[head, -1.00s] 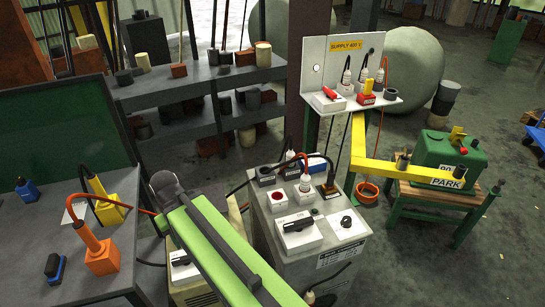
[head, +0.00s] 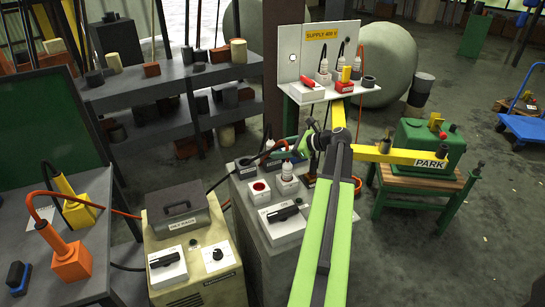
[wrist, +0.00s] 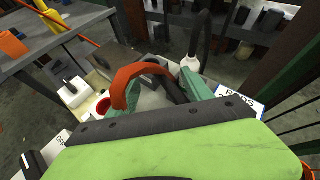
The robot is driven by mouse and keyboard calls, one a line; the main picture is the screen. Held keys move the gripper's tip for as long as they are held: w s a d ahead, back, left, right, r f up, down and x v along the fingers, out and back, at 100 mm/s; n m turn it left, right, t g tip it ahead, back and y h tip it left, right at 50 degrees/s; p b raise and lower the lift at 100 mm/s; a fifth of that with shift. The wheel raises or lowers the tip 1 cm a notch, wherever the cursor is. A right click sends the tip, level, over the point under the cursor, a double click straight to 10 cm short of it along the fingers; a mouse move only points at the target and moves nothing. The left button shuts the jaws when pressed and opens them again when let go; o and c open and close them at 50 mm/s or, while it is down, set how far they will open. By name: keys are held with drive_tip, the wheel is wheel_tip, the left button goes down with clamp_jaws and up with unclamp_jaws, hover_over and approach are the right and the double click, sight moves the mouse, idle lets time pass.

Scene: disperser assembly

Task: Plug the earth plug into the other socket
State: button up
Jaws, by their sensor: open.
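My gripper (head: 303,146) is over the grey cabinet (head: 272,228); its two teal fingers (wrist: 160,92) are apart in the wrist view. An orange cable (wrist: 128,78) arches between or just beyond them; I cannot tell if they touch it. A white plug (head: 287,173) stands on the cabinet top, beside a red-ringed socket (head: 259,187) that also shows in the wrist view (wrist: 103,106). Another white plug with a black cable (wrist: 191,62) stands beyond the fingers. No plug is clearly marked as earth, and my arm hides part of the cabinet top.
A beige generator (head: 190,245) stands left of the cabinet. The left table (head: 110,250) holds an orange connector (head: 70,260) and a yellow one (head: 88,208). Behind is the supply shelf (head: 322,90) with several plugs. A green box marked PARK (head: 425,140) stands on the right, by open floor.

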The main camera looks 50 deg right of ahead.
sight(274, 145)
drive_tip(key=s+d+r+m+t+h, duration=0.1)
drive_tip(key=s+d+m, duration=0.2)
drive_tip(key=s+d, duration=0.25)
drive_tip(key=b+x, duration=0.1)
drive_tip(key=x, duration=0.3)
drive_tip(key=b+x, duration=0.2)
drive_tip(key=x, duration=0.2)
drive_tip(key=b+x, duration=0.2)
drive_tip(key=x, duration=0.3)
drive_tip(key=shift+w+d+r, duration=0.2)
drive_tip(key=shift+d+r, duration=0.1)
drive_tip(key=shift+r, duration=0.05)
drive_tip(key=b+x, duration=0.2)
drive_tip(key=x, duration=0.3)
drive_tip(key=shift+w+d+f, duration=0.1)
drive_tip(key=shift+f, duration=0.15)
drive_tip(key=shift+r, duration=0.1)
clamp_jaws()
